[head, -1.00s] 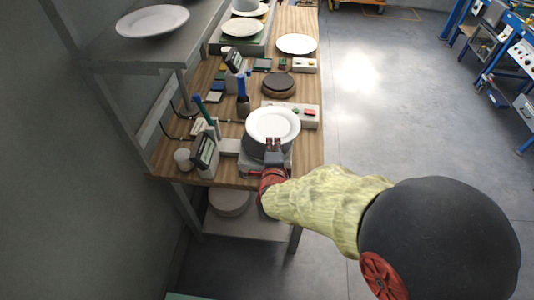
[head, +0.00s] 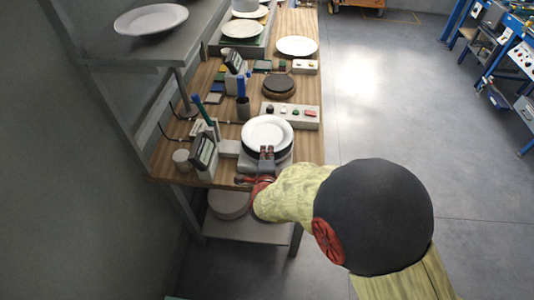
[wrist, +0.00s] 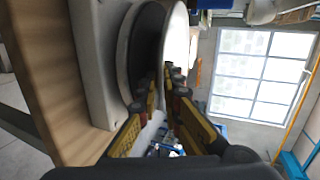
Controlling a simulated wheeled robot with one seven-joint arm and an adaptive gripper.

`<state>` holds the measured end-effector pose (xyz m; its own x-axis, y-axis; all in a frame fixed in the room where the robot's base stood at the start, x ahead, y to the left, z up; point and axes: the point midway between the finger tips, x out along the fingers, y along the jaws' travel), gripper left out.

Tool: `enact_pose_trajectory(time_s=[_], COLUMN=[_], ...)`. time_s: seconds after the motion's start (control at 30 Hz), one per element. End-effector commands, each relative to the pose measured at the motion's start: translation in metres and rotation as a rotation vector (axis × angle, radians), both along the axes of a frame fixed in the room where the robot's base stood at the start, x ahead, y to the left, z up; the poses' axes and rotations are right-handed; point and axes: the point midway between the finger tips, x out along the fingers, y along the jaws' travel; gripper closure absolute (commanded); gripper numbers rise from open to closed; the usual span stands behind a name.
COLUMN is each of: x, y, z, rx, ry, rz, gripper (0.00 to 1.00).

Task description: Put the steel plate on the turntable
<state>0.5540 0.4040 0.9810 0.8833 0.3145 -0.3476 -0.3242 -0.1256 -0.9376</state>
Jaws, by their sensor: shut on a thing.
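A pale round plate (head: 267,130) is held over a dark round turntable top (head: 287,148) near the front end of the wooden bench. Its colour does not clearly show steel. My gripper (head: 267,153) is shut on the plate's near rim. In the wrist view the plate (wrist: 176,40) stands edge-on between my fingers (wrist: 173,78), close alongside the dark disc (wrist: 146,50) and its light base (wrist: 98,60). The plate covers most of the disc in the head view. I cannot tell whether they touch.
A second dark round stand (head: 278,84) is farther back. Other plates lie on the shelf (head: 151,19) and bench (head: 296,46). Open floor lies right.

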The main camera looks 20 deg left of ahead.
Motion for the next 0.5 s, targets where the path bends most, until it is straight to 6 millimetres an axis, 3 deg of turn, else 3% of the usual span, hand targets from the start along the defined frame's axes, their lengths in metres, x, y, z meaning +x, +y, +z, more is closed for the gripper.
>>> enact_pose_trajectory(time_s=[0.1, 0.13, 0.23, 0.5], x=[0.0011, -0.0002, -0.0002, -0.0003], y=[0.0009, -0.0002, -0.0002, -0.0002], z=[0.0007, -0.0024, -0.0018, -0.0017], rx=[0.003, 0.000, -0.001, 0.000], ry=[-0.005, 0.001, 0.001, 0.001], rz=[0.000, 0.000, 0.000, 0.000], gripper=[1.00, 0.92, 0.86, 0.85])
